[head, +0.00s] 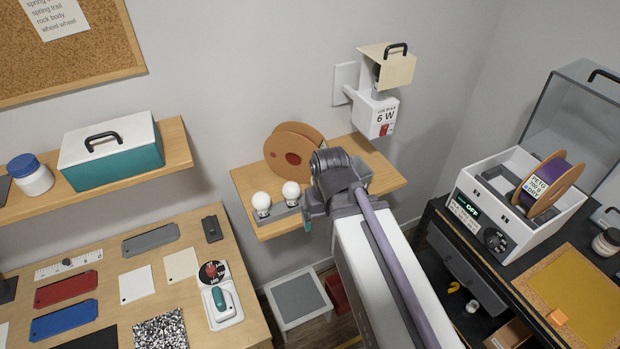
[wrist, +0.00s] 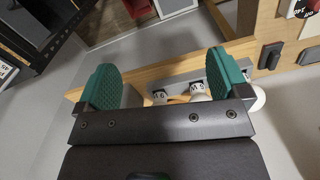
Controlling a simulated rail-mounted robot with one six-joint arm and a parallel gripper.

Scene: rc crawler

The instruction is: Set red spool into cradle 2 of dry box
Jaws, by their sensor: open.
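The likely red spool (head: 293,155), with brown cardboard flanges and a reddish centre, stands upright on the small wall shelf in the head view. The dry box (head: 485,222) is at the right, its clear lid (head: 570,115) raised. A purple spool (head: 550,185) with a PETG label sits in its right part; the left part shows no spool. Cradle numbers are not readable. My gripper (wrist: 160,78) is open and empty in the wrist view, teal fingers apart over the shelf edge. In the head view my arm mostly hides it, close to the shelf's front, apart from the spool.
A workbench (head: 215,245) with plates is at left.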

